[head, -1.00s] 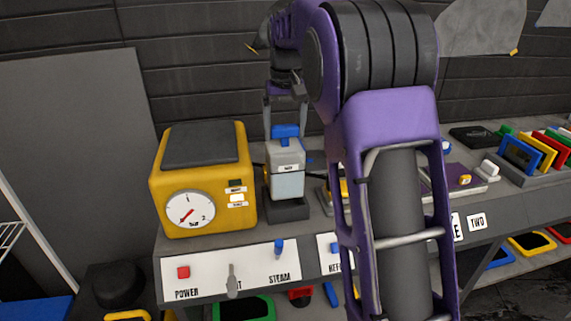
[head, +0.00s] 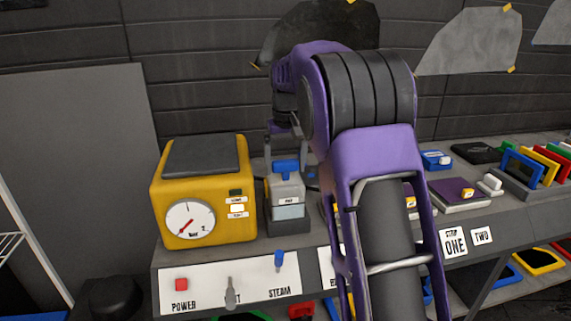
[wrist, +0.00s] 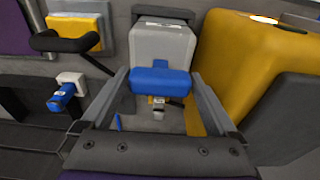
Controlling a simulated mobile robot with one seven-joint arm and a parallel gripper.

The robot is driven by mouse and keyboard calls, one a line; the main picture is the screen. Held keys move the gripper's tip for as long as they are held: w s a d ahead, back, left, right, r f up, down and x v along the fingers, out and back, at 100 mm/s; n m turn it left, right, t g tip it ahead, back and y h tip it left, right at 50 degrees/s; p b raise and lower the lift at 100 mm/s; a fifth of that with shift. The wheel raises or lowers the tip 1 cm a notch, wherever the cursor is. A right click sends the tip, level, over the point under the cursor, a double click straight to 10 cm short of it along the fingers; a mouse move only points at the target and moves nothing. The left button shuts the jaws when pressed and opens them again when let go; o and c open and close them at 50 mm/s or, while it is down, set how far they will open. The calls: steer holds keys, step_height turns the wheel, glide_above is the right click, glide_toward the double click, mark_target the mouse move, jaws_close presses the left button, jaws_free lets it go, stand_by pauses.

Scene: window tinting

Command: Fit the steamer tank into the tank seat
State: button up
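The steamer tank (head: 287,190) is a pale grey box with a clear lower window and a blue handle on top. It stands upright in the dark tank seat (head: 288,228), right beside the yellow steamer (head: 202,195), with its lower part behind the seat's front wall. Whether it is fully down cannot be told. My gripper (head: 285,160) is above the tank, its fingers at both ends of the blue handle. In the wrist view the fingers of my gripper (wrist: 160,80) close in on the handle, with the tank (wrist: 163,45) between and beyond them.
A panel with power and steam switches (head: 230,285) is below on the bench front. A purple pad (head: 460,194) and a rack of coloured frames (head: 535,170) are at right. In the wrist view, the yellow steamer (wrist: 250,45) is close by on the right.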

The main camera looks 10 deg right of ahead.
steer(key=shift+r, duration=0.1)
step_height(320, 180, up, 12)
steer(key=s+p, duration=0.1)
steer(key=p, duration=0.1)
steer(key=shift+s, duration=0.2)
steer(key=shift+r, duration=0.1)
